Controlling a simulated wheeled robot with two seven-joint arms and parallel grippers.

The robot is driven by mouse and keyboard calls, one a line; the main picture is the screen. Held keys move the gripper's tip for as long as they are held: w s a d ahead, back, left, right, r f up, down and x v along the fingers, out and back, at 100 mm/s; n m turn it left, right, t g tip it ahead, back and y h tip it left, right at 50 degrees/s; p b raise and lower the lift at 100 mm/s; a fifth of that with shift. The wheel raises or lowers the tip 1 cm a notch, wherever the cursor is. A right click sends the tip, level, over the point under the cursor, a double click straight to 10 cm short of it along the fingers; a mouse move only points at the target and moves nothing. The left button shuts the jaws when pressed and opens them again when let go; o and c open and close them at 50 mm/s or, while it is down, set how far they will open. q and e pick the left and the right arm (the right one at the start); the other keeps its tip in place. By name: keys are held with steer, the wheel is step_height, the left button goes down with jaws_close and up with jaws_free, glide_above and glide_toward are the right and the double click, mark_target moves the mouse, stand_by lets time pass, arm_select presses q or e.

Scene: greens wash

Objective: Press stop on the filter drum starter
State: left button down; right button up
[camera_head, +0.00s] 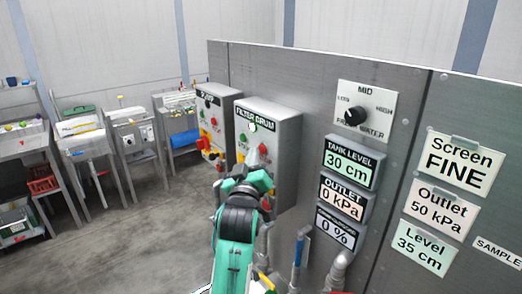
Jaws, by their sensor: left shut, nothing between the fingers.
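The filter drum starter (285,130) is a grey box on the steel panel, labelled "FILTER DRUM". Its front carries a pale lamp (252,127) at the top and a green button (242,138). A red control (263,149) shows at the right of the front, beside my fingers. My left gripper (254,158) is shut and empty in front of the lower part of the box. The gripper and arm hide much of the lower front. I cannot tell whether the fingers touch a button. My right gripper is out of view.
A similar grey box (217,112) with red and green controls stands just left. To the right are a black selector knob (355,116), a tank level display (349,163) and lower pipes with a blue handle (298,252). Benches line the left; the floor (120,245) between is clear.

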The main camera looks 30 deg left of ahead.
arm_select(q)
steer(key=shift+w+d, duration=0.1)
steer(key=shift+w, duration=0.15)
stand_by(0.5)
steer(key=shift+w, duration=0.1)
stand_by(0.3)
steer(key=shift+s+a, duration=0.25)
steer(key=shift+s, duration=0.5)
steer(key=s, duration=0.1)
steer(key=s+a+p, duration=0.1)
steer(key=s, duration=0.1)
steer(key=s+a, duration=0.1)
steer(key=shift+s+p, duration=0.3)
stand_by(0.7)
